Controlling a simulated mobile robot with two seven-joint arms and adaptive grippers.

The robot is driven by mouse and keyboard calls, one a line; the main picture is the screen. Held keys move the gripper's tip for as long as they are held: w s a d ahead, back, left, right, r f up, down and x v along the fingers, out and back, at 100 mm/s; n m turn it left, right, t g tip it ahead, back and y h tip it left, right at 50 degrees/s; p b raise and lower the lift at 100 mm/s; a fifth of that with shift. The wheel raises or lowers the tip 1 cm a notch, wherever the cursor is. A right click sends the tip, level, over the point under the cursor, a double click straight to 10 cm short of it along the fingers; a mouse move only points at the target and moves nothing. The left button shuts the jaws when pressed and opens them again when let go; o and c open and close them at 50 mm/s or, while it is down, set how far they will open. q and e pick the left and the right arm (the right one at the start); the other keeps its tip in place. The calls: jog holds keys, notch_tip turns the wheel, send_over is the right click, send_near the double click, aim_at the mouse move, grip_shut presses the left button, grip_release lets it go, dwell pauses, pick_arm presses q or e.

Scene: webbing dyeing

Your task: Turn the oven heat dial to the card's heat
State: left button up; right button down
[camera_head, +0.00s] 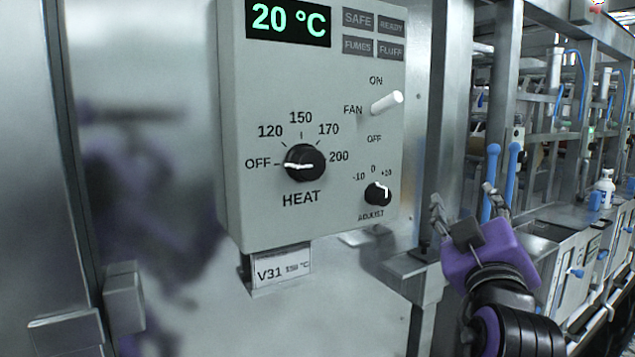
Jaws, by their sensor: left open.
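The black heat dial (304,163) is on the front of the grey control box (265,215), and its white line lies nearly level, in line with the OFF mark at the left. Marks 120, 150, 170 and 200 run around it. The card (283,269) sits in a holder below the box; it reads V31 and a small temperature that looks like 150 °C. My left gripper (464,207) is open and empty at the lower right, apart from the dial and to the right of the box. My right gripper is out of view.
The display (288,21) reads 20 °C. A white fan lever (387,102) and a small adjust dial (378,194) are on the box, right of the heat dial. A metal post (448,95) stands right of the box. Blue-handled levers (511,172) are beyond my gripper.

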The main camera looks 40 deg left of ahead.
pick_arm(q)
jog(key=s+a+r+n+g+y+b, duration=0.2)
jog(key=s+a+r+n+g+y, duration=0.25)
jog(key=r+n, duration=0.45)
jog(key=n+g+y, duration=0.4)
jog(key=n+g, duration=0.4)
jog(key=n, duration=0.9)
send_near(311, 162)
jog(key=x, duration=0.3)
jog(key=p+x, duration=0.1)
jog(key=x, duration=0.6)
jog(key=shift+a+f+p, duration=0.1)
jog(key=shift+p, duration=0.25)
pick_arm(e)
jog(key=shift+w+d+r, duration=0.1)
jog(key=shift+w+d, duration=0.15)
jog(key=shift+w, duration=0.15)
pick_arm(q)
jog(key=shift+c, duration=0.5)
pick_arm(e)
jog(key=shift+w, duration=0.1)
pick_arm(q)
jog(key=c, duration=1)
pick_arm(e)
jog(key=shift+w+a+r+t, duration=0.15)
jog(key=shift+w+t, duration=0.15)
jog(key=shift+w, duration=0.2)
